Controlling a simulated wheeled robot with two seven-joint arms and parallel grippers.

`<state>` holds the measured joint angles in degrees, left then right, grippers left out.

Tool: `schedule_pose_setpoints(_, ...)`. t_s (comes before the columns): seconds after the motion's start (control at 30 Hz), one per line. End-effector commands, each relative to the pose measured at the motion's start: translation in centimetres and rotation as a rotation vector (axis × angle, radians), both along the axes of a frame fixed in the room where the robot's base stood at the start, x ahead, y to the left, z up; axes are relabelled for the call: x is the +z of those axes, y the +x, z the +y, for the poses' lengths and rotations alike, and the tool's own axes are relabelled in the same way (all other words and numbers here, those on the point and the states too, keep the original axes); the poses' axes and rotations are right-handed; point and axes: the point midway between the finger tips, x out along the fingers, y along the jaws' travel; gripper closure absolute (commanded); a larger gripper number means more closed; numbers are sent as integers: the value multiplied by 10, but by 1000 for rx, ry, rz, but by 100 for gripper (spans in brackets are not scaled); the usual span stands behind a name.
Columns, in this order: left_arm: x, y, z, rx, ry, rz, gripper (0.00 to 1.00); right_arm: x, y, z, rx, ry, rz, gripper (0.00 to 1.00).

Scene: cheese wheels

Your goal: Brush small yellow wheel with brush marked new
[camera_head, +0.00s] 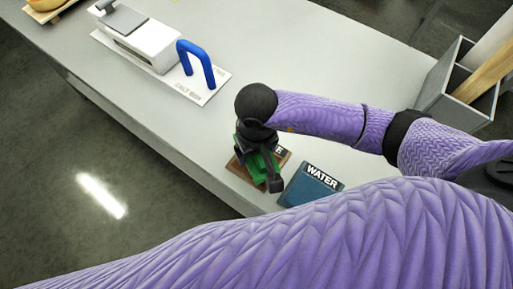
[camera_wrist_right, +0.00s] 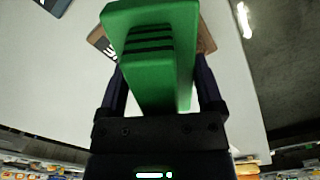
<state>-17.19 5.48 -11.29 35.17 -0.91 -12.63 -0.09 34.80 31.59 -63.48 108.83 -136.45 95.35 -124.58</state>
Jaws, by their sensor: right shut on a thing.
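My right gripper (camera_head: 266,180) is shut on a green block-like thing (camera_head: 259,164), probably a brush, over the brown mat at the table's front edge. In the right wrist view the green brush (camera_wrist_right: 152,50) sits between the two fingers, with dark stripes on its face. No bristles and no "new" mark show. At the top left corner of the head view, a yellow wheel (camera_head: 45,4) lies on a wooden board, partly cut off by the picture edge. My left gripper is not in view.
The brown mat (camera_head: 238,170) has a label mostly hidden by my gripper. A blue mat marked WATER (camera_head: 312,186) lies beside it. A white box device (camera_head: 150,42) with a blue handle (camera_head: 197,62) stands at the back left. A grey divided bin (camera_head: 440,88) stands right. The table's middle is clear.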

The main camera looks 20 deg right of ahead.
Motion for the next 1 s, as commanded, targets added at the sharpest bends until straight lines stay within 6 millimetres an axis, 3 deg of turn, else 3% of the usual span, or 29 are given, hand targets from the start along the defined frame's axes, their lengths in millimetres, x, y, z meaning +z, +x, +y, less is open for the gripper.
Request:
schedule_pose_setpoints(0.1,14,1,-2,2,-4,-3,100,19,0,0,0,-1,-3,70)
schedule_pose_setpoints(0.5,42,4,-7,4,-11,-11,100,61,1,0,0,0,-3,70)
schedule_pose_setpoints(1.0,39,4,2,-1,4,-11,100,59,2,-1,-2,0,-4,70)
